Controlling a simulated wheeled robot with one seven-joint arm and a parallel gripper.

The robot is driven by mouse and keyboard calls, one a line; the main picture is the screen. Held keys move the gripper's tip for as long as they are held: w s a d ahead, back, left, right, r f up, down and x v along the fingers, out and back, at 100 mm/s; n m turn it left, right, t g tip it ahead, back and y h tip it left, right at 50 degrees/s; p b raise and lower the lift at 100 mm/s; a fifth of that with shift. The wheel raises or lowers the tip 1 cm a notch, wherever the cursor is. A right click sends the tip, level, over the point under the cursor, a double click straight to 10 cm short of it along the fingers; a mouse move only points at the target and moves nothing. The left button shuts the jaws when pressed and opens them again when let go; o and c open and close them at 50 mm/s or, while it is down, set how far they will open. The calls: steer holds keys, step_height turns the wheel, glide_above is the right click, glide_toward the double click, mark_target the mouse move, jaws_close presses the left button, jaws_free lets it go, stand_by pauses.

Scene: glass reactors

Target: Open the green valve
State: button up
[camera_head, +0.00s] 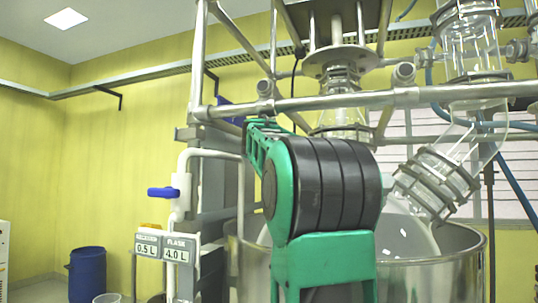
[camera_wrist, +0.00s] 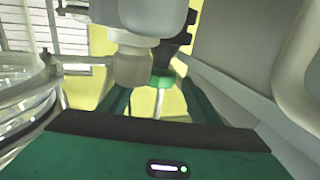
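A small green part (camera_wrist: 163,78), which looks like the green valve, shows in the wrist view beyond a white pipe fitting. A dark piece (camera_wrist: 172,50) is above it and a thin pale rod (camera_wrist: 160,103) runs below it. My gripper (camera_wrist: 157,92) is open, its two green fingers apart on either side of this green part. I cannot tell whether either finger touches it. In the head view no green valve can be made out; my green and black arm covers the middle of the reactor.
A blue-handled valve (camera_head: 163,192) sits on white piping at the left. A steel vessel (camera_head: 455,262) and glass parts (camera_head: 436,183) stand close on the right. A steel bar (camera_head: 430,95) crosses above my arm. A blue drum (camera_head: 87,274) stands far left.

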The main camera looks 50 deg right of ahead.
steer(key=c, duration=1)
steer(key=shift+s+d+r+n+t+y, duration=0.1)
steer(key=shift+n+t+y, duration=0.55)
steer(key=shift+t, duration=0.2)
steer(key=shift+d+r+n+t+y, duration=0.1)
steer(key=shift+n+t+y, duration=0.5)
steer(key=shift+t, duration=0.25)
steer(key=shift+a+f+n+t+y, duration=0.15)
steer(key=shift+f+n+t+y, duration=0.05)
steer(key=shift+n+t+y, duration=0.15)
steer(key=o, duration=1.1)
steer(key=shift+c, duration=0.2)
